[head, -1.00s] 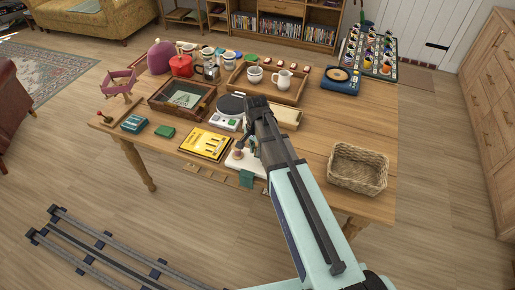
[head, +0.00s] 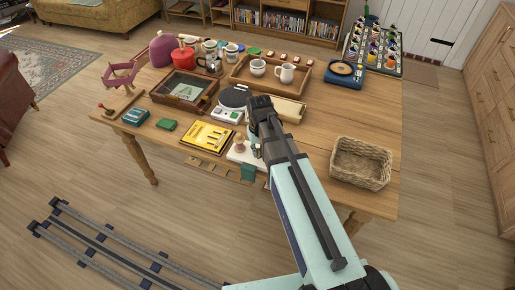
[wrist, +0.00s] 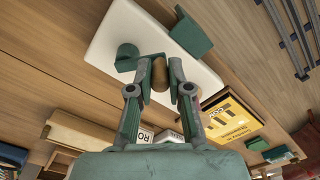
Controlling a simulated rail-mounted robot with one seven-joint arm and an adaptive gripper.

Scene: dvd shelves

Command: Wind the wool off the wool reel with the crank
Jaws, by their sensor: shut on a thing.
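A white base board (wrist: 112,38) lies near the table's front edge, and it also shows in the head view (head: 236,156). On it, in the wrist view, stand a short dark green cylinder (wrist: 127,57) and a green block (wrist: 191,34). I cannot tell which part carries the wool. My gripper (wrist: 160,75) is shut on a brown rounded knob (wrist: 160,72), which looks like the crank handle, above the board. The fingers hide what lies under the knob. In the head view my arm covers much of the board's right side.
A yellow box (head: 207,136) lies just left of the board, and a kitchen scale (head: 228,114) stands behind it. A wicker basket (head: 361,163) stands to the right of my arm. The table between the basket and the blue record player (head: 345,74) is clear.

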